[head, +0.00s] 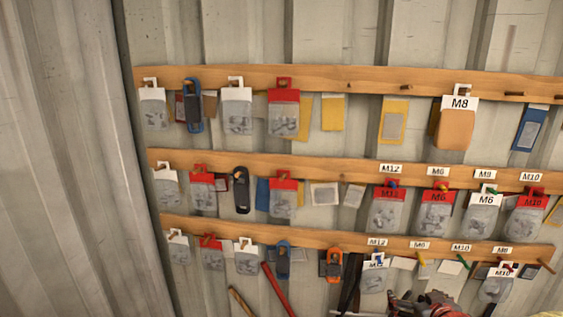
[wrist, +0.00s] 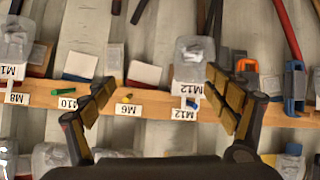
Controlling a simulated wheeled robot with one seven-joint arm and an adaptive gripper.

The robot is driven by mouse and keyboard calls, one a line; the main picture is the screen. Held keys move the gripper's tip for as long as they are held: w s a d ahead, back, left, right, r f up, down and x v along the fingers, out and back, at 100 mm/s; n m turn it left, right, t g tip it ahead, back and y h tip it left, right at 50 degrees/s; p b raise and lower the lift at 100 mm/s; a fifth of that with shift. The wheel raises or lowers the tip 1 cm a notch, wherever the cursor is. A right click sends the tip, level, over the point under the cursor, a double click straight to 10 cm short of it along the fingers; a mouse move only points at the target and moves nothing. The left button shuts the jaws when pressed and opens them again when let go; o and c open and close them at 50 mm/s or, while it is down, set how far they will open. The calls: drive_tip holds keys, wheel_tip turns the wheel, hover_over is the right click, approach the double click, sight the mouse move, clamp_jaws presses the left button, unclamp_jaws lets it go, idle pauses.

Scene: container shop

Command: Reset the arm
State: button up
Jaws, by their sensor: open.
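My gripper (wrist: 160,90) is open in the wrist view, with its two padded fingers spread wide and nothing between them. Behind them is the lowest wooden rail (wrist: 50,95), shown upside down. A clear bag of hardware with an M12 label (wrist: 194,52) hangs behind the right finger, and I cannot tell whether they touch. Pegs with M6 (wrist: 121,109) and M10 labels show between and beside the fingers. In the head view, part of my arm's end shows at the bottom edge, and its fingertips are hard to make out.
Three wooden rails (head: 330,163) on a corrugated wall carry bagged hardware on pegs. A larger M8 pack (head: 455,125) hangs on the top rail. A blue tool (wrist: 294,88) and an orange one (wrist: 246,66) hang near the right finger. The left wall (head: 70,150) is bare.

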drive_tip(key=s+f+m+g+h+b, duration=0.1)
drive_tip(key=s+f+g+b, duration=0.25)
drive_tip(key=s, duration=0.35)
drive_tip(key=s+f+m+g+h+b, duration=0.1)
drive_tip(key=s+f+g+b, duration=0.25)
drive_tip(key=s, duration=0.45)
drive_tip(key=s+a+f+y+b, duration=0.1)
drive_tip(key=s+a+f+b, duration=0.2)
drive_tip(key=a+b, duration=0.3)
drive_tip(key=s+a+f+n+y+b, duration=0.1)
drive_tip(key=s+a+f+b, duration=0.1)
drive_tip(key=s+a+b, duration=0.2)
drive_tip(key=s+a+f+n+t+y+b, duration=0.1)
drive_tip(key=s+a+f+b, duration=0.2)
drive_tip(key=a+b, duration=0.5)
drive_tip(key=shift+s+a+f+y, duration=0.4)
drive_tip(key=shift+s+a, duration=0.15)
drive_tip(key=shift+a, duration=0.35)
